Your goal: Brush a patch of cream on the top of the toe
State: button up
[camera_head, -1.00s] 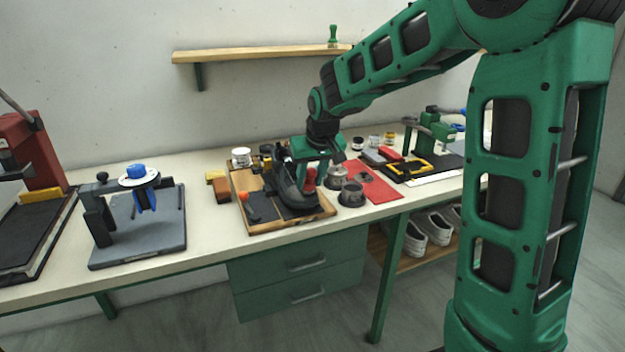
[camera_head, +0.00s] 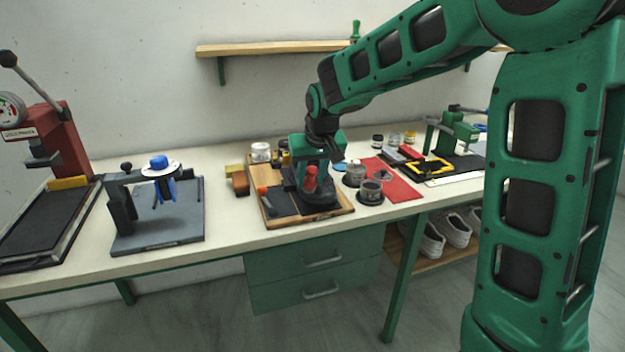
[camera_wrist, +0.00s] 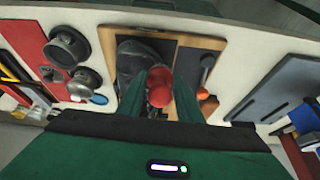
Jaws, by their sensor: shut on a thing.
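My gripper (camera_head: 310,172) is over the wooden-edged work board, with its fingers closed around a red knob-like handle (camera_head: 311,182), likely a brush. In the wrist view, the red handle (camera_wrist: 159,87) sits between my gripper's two green fingers (camera_wrist: 160,90). The brush's lower end is hidden. A dark shoe (camera_wrist: 135,62) lies on the board beside and below the handle; in the head view my gripper covers most of it. I cannot tell whether the brush touches the toe, and no cream patch is visible. Two round tins (camera_head: 354,174) (camera_head: 370,191) stand right of the board.
The wooden-edged board (camera_head: 330,216) also holds a dark tool with an orange end (camera_head: 262,191). A red mat (camera_head: 404,190) lies right of the tins. Small jars (camera_head: 261,152) stand behind.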

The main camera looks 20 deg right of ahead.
aim_at(313, 168)
jog(key=d, duration=0.9)
jog(key=shift+w, duration=0.15)
dwell(0.8)
jog(key=shift+a, duration=0.15)
jog(key=shift+a+f, duration=0.15)
jog(key=shift+a, duration=2.05)
jog(key=shift+a+r, duration=0.2)
jog(key=shift+a, duration=1.95)
jog(key=shift+v, duration=3.1)
